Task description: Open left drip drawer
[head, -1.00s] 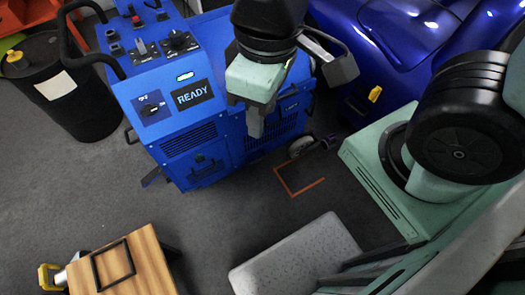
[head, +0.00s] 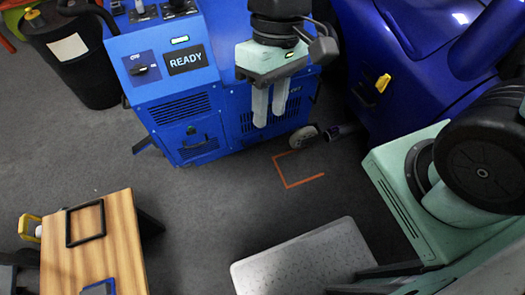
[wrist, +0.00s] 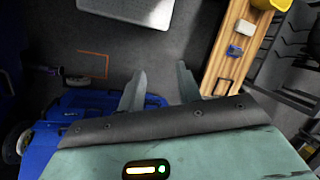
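The blue cabinet (head: 235,70) with a READY display stands at the upper middle of the head view. The left drip drawer (head: 196,154) appears to be its low front at the left, below a vent grille, with a small dark handle (head: 190,130). It looks closed. My gripper (head: 271,110) points down in front of the cabinet's right part, to the right of that drawer and not touching it. Its two fingers are apart with nothing between them, as the wrist view (wrist: 161,85) also shows. In the wrist view only part of the blue cabinet (wrist: 90,105) shows.
A dark drum (head: 75,60) stands left of the cabinet. A wooden-topped table (head: 120,235) is at the lower left, a pale grey slab (head: 305,260) at the bottom. A dark blue car body (head: 410,50) is at the right. Floor before the drawer is clear.

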